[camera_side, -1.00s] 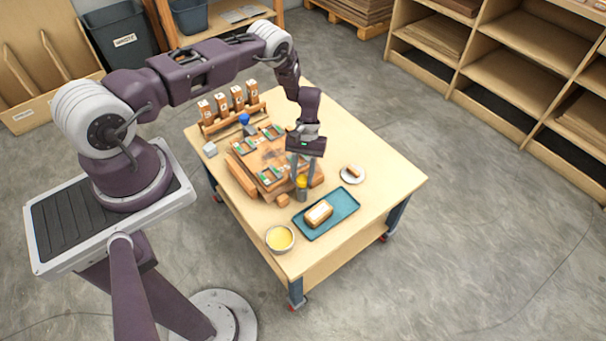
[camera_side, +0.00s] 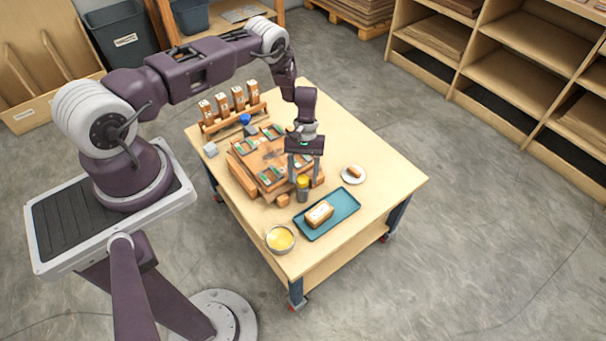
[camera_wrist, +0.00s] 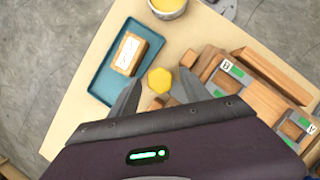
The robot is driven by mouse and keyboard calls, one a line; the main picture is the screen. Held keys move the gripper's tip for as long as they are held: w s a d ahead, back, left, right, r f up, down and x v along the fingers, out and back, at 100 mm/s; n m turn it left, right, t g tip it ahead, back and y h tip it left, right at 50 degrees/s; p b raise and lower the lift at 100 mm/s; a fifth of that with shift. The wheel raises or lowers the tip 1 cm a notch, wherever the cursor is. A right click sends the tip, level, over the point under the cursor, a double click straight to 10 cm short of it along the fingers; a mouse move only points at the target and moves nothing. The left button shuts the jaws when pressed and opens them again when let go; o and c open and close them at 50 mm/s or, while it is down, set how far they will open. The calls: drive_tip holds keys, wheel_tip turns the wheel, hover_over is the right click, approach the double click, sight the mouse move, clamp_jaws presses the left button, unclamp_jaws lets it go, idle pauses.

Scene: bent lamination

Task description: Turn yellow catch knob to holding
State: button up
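The yellow catch knob (camera_side: 303,181) sits on top of a short grey post at the front corner of the wooden form (camera_side: 245,180). In the wrist view the knob (camera_wrist: 159,80) is a faceted yellow disc, seen between my fingertips. My gripper (camera_side: 302,176) points down over the knob, its fingers apart with a gap on both sides. It is open and holds nothing; its fingertips (camera_wrist: 160,78) are at about or just above the knob's height. Which position the knob is set to cannot be told.
A teal tray (camera_side: 343,209) with a labelled wooden block (camera_side: 319,213) lies in front of the knob. A bowl of yellow stuff (camera_side: 280,239) and a small plate (camera_side: 353,180) are nearby. A rack of labelled blocks (camera_side: 232,113) stands behind. The table's right side is clear.

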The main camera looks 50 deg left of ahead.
drive_tip(key=w+r+m+t, duration=0.1)
drive_tip(key=w+r, duration=0.2)
drive_tip(key=r, duration=0.9)
drive_tip(key=w+r+m+t, duration=0.1)
drive_tip(key=w+r, duration=0.2)
drive_tip(key=r, duration=1)
drive_tip(key=s+d+r+m+t+y, duration=0.1)
drive_tip(key=s+d+r, duration=0.1)
drive_tip(key=r, duration=0.5)
drive_tip(key=s+d+r+m, duration=0.1)
drive_tip(key=s+d+r, duration=0.1)
drive_tip(key=r, duration=0.5)
drive_tip(key=s+d+r+m+t+y, duration=0.1)
drive_tip(key=s+d+r+m+t, duration=0.3)
drive_tip(key=s+r, duration=0.9)
drive_tip(key=s+d+m+t+y, duration=0.1)
drive_tip(key=s+d, duration=0.1)
drive_tip(key=s, duration=1.1)
drive_tip(key=shift+f+t, duration=0.15)
drive_tip(key=shift+t, duration=0.15)
